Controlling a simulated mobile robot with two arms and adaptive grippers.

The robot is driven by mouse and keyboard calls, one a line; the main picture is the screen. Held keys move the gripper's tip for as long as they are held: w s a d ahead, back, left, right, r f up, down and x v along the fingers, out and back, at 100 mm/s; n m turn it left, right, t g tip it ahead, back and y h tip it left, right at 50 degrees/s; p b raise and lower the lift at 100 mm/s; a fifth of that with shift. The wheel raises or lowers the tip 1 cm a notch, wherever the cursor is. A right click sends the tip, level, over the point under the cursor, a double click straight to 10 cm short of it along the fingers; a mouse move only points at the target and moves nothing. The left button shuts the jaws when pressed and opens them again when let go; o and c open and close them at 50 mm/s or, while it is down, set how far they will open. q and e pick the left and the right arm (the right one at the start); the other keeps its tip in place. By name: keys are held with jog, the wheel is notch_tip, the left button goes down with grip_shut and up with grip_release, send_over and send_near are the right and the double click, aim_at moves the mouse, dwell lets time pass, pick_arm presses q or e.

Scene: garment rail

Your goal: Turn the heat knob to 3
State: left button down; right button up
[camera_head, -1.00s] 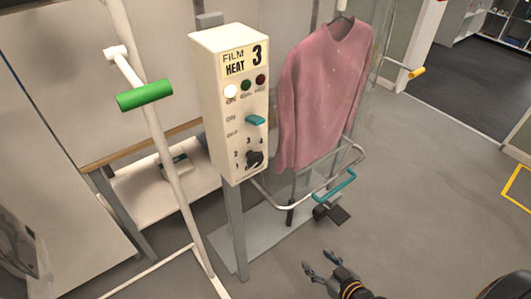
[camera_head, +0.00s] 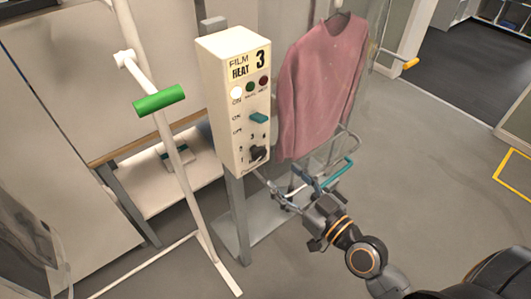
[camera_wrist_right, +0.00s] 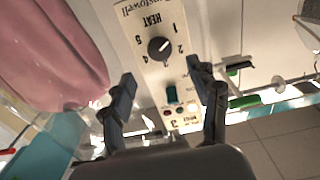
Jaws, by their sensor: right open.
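The heat knob (camera_head: 258,153) is a dark round knob low on the front of a cream control box (camera_head: 225,95), with numbers around it. The box's sign reads FILM HEAT 3. In the right wrist view the knob (camera_wrist_right: 158,48) appears upside down with a light pointer mark; I cannot surely read which number it points at. My right gripper (camera_head: 285,178) is open and empty, below and to the right of the knob, apart from it. In the wrist view its fingers (camera_wrist_right: 160,78) stand apart, with the knob beyond the gap between them. My left gripper is not in view.
A teal switch (camera_head: 258,118) and several lamps sit above the knob. A pink shirt (camera_head: 322,85) hangs right of the box. A bent rail with a teal grip (camera_head: 337,172) is close to my right gripper. A white stand with a green handle (camera_head: 159,100) is at left.

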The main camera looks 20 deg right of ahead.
aim_at(261, 156)
jog(key=p+x, duration=0.2)
jog(key=x, duration=0.6)
jog(key=shift+f, duration=0.1)
jog(key=c, duration=1.2)
jog(key=shift+o, duration=0.2)
